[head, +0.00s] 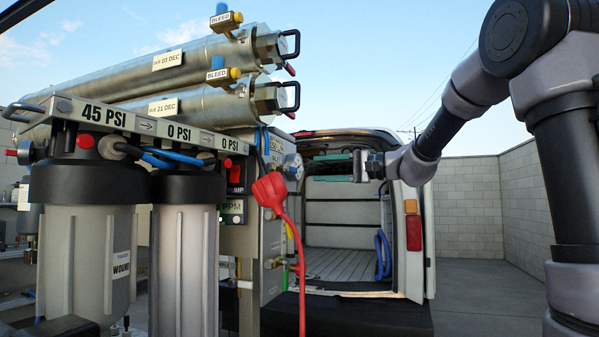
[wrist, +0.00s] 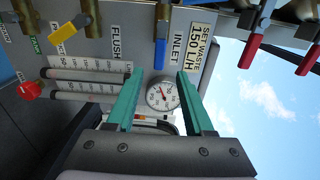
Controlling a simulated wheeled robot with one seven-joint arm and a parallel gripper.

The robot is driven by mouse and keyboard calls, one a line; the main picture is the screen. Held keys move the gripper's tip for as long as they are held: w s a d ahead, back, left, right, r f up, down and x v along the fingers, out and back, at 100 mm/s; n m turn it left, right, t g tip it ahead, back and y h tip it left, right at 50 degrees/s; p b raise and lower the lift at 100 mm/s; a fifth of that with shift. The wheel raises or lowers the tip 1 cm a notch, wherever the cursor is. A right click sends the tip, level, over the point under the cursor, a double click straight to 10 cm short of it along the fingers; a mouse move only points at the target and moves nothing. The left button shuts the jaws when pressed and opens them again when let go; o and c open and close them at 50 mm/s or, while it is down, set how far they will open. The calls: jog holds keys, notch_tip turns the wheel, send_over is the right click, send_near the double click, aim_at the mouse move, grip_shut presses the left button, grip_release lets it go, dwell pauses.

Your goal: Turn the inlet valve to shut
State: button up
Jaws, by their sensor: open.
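The inlet valve shows in the wrist view as a brass body with a blue lever handle (wrist: 160,52), beside the INLET label (wrist: 178,48). The handle points down the picture from the valve body, which is cut by the top edge. My gripper (wrist: 160,77) is open and empty, its two teal fingers apart. The blue handle lies beyond the fingertips, roughly in line with the gap between them; I see no contact. In the head view my gripper (head: 315,168) is at the right side of the panel unit, and the inlet valve cannot be made out.
A round gauge (wrist: 162,93) shows between the fingers. A yellow handle (wrist: 62,32), a red handle (wrist: 256,45) and two flow tubes (wrist: 90,75) are nearby. In the head view a red plug (head: 270,190) on a cord hangs left of my gripper. An open van (head: 414,230) stands behind.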

aim_at(295, 171)
jog(key=x, duration=0.8)
jog(key=shift+a+f, duration=0.1)
jog(key=shift+a, duration=0.3)
grip_shut()
jog(key=shift+f, duration=0.1)
dwell(0.8)
